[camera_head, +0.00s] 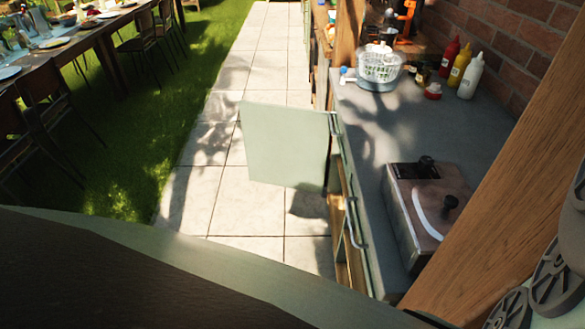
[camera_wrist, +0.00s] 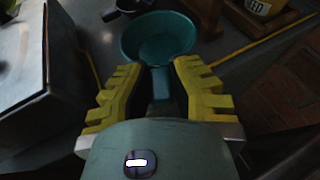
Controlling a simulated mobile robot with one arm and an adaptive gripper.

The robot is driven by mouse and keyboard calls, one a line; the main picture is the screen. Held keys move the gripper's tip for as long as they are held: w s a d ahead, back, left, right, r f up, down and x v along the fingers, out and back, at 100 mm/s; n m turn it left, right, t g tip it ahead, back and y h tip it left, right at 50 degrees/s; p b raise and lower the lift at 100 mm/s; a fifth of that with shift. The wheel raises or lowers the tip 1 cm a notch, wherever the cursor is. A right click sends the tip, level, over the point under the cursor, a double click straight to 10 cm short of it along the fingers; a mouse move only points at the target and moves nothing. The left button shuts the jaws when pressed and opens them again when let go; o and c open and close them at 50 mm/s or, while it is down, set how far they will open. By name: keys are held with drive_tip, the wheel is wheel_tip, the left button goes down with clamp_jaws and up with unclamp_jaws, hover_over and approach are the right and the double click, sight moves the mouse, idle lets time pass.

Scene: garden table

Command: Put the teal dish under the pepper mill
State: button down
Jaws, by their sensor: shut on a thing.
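The teal dish (camera_wrist: 158,38) is a round, shallow bowl at the top middle of the wrist view, with a narrow teal part running back toward me. My gripper (camera_wrist: 158,75) has yellow, stepped fingers on either side of that narrow part and is shut on the dish. The dish is over or on a dark grey surface; I cannot tell whether it touches it. A small dark object (camera_wrist: 128,8) is just beyond the dish at upper left, cut by the frame edge; I cannot tell if it is the pepper mill. I cannot make out the dish or my gripper in the head view.
A metal box (camera_wrist: 22,60) stands left of my gripper. Wooden pieces (camera_wrist: 265,15) stand at upper right. In the head view, the grey counter (camera_head: 385,130) carries a hob-like box (camera_head: 430,205), a glass bowl (camera_head: 380,65) and sauce bottles (camera_head: 460,65). A cabinet door (camera_head: 285,145) hangs open.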

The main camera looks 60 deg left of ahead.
drive_tip(key=w+a, duration=0.1)
drive_tip(key=w, duration=0.1)
drive_tip(key=w+a+p, duration=0.1)
drive_tip(key=w+a, duration=0.1)
drive_tip(key=shift+w+a+r, duration=0.1)
drive_tip(key=shift+w+r, duration=0.1)
drive_tip(key=shift+w, duration=0.05)
drive_tip(key=shift+w+a+f+p, duration=0.1)
drive_tip(key=shift+w+a+p, duration=0.2)
drive_tip(key=shift+w+a, duration=0.1)
drive_tip(key=shift+f+p, duration=0.35)
drive_tip(key=shift+f, duration=1.5)
drive_tip(key=shift+f, duration=0.15)
drive_tip(key=c, duration=1)
unclamp_jaws()
drive_tip(key=shift+d, duration=0.1)
